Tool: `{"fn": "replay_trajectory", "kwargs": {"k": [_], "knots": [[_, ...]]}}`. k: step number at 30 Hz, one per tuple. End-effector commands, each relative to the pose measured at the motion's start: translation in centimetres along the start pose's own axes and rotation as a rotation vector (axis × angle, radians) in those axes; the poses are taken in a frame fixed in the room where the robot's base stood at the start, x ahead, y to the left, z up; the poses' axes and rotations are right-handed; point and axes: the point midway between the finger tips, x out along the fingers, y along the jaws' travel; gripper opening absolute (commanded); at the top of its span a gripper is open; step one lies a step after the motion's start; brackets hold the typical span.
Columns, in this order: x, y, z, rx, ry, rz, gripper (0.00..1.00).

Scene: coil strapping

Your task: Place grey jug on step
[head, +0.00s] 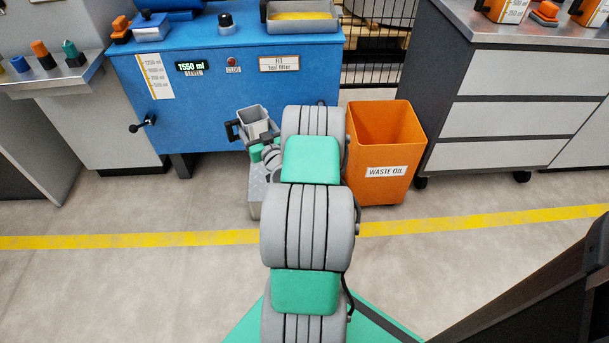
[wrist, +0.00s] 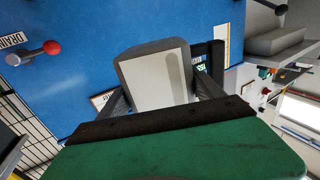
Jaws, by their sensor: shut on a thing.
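The grey jug (head: 253,122) is in front of the blue cabinet in the head view, with its black handle on the left. In the wrist view the jug (wrist: 152,80) sits between my two dark fingers. My gripper (head: 256,143) is shut on it and holds it, slightly tilted in the picture.
The blue cabinet (head: 215,75) stands right behind the jug, with a tray (head: 301,27) on top. An orange waste oil bin (head: 384,172) stands close on the right. A black-handled valve (head: 143,124) sticks out on the left. The floor in front is clear.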

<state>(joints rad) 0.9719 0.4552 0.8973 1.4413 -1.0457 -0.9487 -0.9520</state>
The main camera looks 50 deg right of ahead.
Motion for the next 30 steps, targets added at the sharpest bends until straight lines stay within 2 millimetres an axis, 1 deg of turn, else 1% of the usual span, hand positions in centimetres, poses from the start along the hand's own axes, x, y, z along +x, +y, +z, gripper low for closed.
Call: {"fn": "replay_trajectory", "kwargs": {"k": [1,2,3,5,6,9,12,14,17,28,30], "knots": [[-0.9,2.2,3.6,0.008,-0.012,0.063,0.34],[-1.4,3.5,5.4,0.009,-0.012,0.101,0.34],[-2.4,5.0,7.8,0.008,-0.012,0.151,0.34],[-4.0,7.0,11.2,0.008,-0.011,0.224,0.34],[-5.2,8.1,13.2,0.007,-0.011,0.267,0.34],[-7.6,9.8,16.8,0.004,-0.007,0.348,0.34],[-9.1,10.6,18.7,0.002,-0.004,0.394,0.34],[-9.3,10.9,19.3,0.000,-0.002,0.406,0.34],[-8.4,11.6,20.2,-0.002,0.000,0.409,0.34],[-1.7,15.8,24.0,-0.003,0.001,0.405,0.34],[-0.6,16.5,26.4,-0.002,-0.003,0.404,0.34]]}}
